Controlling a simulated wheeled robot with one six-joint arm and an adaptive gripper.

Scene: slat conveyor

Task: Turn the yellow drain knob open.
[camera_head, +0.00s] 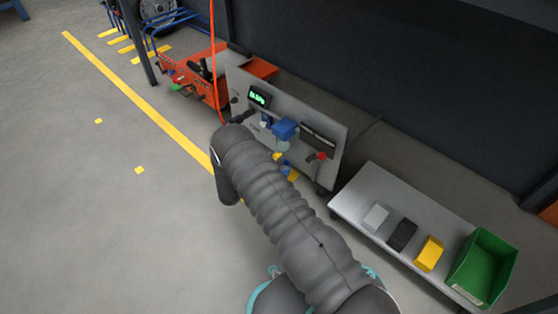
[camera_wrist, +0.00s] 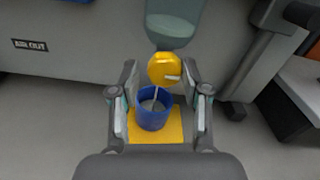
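The yellow drain knob (camera_wrist: 162,68) is round, with a small pale pointer or tab on its right side, and sits below a clear bowl (camera_wrist: 172,28). It shows small in the head view (camera_head: 277,157). My gripper (camera_wrist: 159,76) is open, with one finger on each side of the knob in the wrist view. Gaps show between knob and fingers; I cannot tell how far in depth the fingertips are from it. A blue cup (camera_wrist: 153,118) stands below the knob on a yellow pad (camera_wrist: 173,132). My arm hides the gripper in the head view.
A low bench (camera_head: 365,180) at right holds several blocks and a green bin (camera_head: 488,262). An orange machine (camera_head: 195,82) stands at left. Open floor lies left.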

